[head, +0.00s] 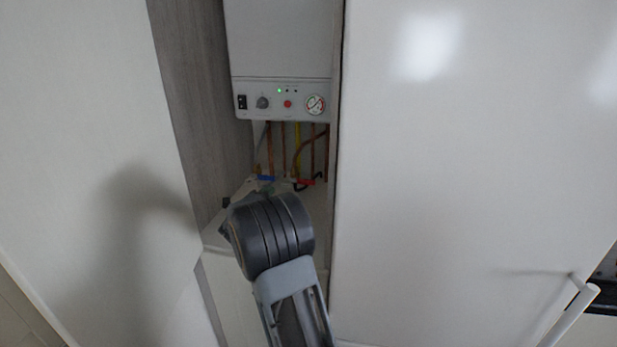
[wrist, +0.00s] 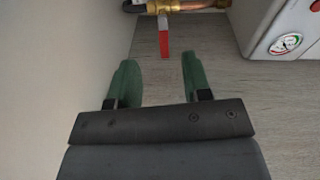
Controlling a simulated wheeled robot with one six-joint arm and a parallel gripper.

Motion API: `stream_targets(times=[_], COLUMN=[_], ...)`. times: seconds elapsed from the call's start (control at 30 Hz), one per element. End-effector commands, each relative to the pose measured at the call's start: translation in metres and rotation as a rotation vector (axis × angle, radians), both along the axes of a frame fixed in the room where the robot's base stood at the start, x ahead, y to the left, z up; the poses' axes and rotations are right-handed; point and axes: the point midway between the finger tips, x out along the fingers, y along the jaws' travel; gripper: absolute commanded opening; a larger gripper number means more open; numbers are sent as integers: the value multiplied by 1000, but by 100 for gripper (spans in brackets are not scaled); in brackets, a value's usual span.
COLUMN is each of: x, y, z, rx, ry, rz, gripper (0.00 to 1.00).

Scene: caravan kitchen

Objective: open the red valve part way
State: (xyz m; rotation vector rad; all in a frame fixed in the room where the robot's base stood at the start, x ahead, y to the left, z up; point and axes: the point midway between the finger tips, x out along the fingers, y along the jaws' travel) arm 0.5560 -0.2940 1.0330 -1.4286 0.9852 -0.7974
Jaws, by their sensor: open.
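The red valve has a flat red lever (wrist: 163,38) on a brass body (wrist: 166,6) in the wrist view. The lever points from the brass body toward my gripper. My gripper (wrist: 158,60) is open and empty, with its two green fingers apart. The lever lines up with the gap between the fingertips, a little right of its middle, and I see no contact. In the head view the red lever (head: 306,182) shows small below the boiler, on the right of the pipes. My arm hides most of the gripper there.
A blue lever (head: 266,178) sits left of the red one. Copper and yellow pipes run up to the white boiler (head: 280,45), which has a gauge (head: 315,104). A white door (head: 470,170) on the right and a grey panel (head: 205,90) on the left narrow the space.

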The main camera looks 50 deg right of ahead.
Motion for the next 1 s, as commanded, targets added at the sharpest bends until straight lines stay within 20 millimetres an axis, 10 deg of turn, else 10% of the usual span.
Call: stream_targets(times=[0.3,1.0], x=[-28,-10], y=[-45,-158], z=[-7,-7], rx=[-37,-38], ry=[-116,-116], rz=[-266,-269], gripper=[45,45])
